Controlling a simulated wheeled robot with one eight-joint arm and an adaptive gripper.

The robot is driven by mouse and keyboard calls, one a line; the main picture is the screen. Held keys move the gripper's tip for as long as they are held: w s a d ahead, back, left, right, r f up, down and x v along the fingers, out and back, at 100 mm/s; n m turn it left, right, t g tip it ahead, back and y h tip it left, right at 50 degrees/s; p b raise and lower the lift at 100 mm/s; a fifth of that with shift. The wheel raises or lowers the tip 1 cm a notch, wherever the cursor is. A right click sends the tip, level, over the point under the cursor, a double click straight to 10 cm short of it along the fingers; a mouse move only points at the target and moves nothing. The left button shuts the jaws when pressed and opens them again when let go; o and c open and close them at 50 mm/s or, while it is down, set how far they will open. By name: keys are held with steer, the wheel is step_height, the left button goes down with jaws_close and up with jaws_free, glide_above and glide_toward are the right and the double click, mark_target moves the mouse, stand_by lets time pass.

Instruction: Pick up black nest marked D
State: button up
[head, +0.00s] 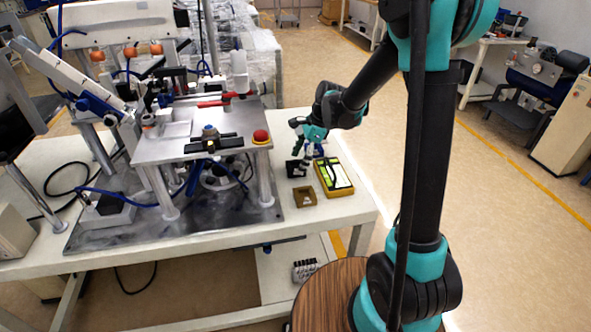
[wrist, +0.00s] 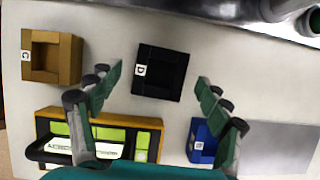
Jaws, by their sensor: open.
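The black nest marked D (wrist: 167,74) is a small square black block with a recess and a white label bearing a D. It lies on the white table in the wrist view, ahead of and between my open fingers. In the head view the black nest (head: 294,169) sits just below my gripper (head: 306,149). My gripper also shows in the wrist view (wrist: 158,80), its two fingers spread wide on either side of the nest with nothing between them. I cannot tell the exact height of the fingertips above the nest.
A brown nest marked C (wrist: 70,58) lies left of the black nest. A yellow and black multimeter (wrist: 55,120) and a blue nest (wrist: 197,145) lie nearer the gripper base. In the head view, a metal machine platform (head: 190,145) with a red button (head: 261,135) stands to the left.

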steer(key=shift+a+f, duration=0.2)
steer(key=shift+f, duration=0.4)
steer(key=c, duration=1.4)
steer(key=shift+r, duration=0.15)
